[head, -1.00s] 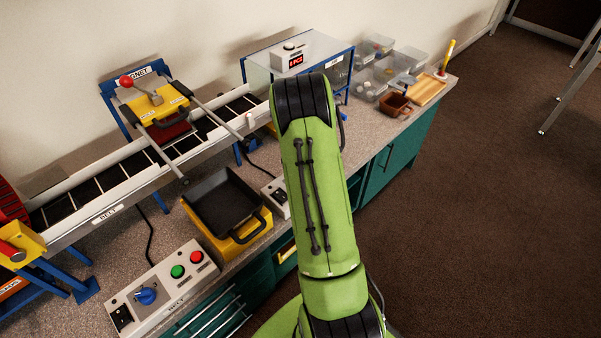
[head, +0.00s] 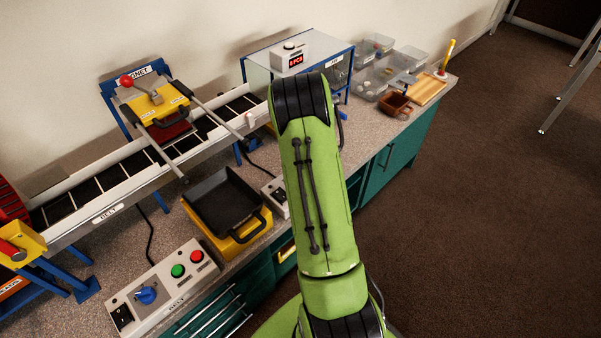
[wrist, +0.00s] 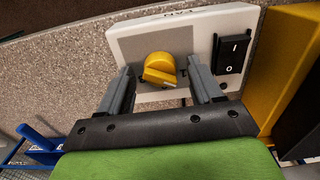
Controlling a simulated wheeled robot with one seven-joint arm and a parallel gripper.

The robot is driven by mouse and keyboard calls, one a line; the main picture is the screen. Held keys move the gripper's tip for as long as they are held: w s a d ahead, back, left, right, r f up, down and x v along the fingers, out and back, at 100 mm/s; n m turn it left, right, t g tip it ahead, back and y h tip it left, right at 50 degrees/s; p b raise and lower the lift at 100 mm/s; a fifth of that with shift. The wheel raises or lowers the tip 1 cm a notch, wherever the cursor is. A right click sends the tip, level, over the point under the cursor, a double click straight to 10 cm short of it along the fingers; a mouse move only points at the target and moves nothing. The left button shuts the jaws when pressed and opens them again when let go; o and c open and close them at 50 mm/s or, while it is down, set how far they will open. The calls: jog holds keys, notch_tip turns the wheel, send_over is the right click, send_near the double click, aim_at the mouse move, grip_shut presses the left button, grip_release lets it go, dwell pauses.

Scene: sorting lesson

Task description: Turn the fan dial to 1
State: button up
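The yellow fan dial (wrist: 158,67) sits on a pale control box (wrist: 122,40) in the wrist view. The box's label is upside down there and seems to read FAN. My gripper (wrist: 161,63) is open, with one finger on each side of the dial. I see gaps between the fingers and the dial, and cannot tell how deep the fingertips reach. The dial's scale numbers cannot be read. In the head view part of a small pale box (head: 272,187) shows beside my arm, which hides my gripper and the dial.
A black rocker switch (wrist: 232,53) is right of the dial, with a yellow block (wrist: 292,60) beyond. In the head view, a black tray (head: 222,203) on a yellow stand is left of the small box. The belt panel (head: 165,288) with its blue knob is nearer.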

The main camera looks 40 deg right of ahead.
jog(key=shift+r, duration=0.1)
notch_tip(320, 180, up, 16)
jog(key=p, duration=0.4)
jog(key=shift+f, duration=0.2)
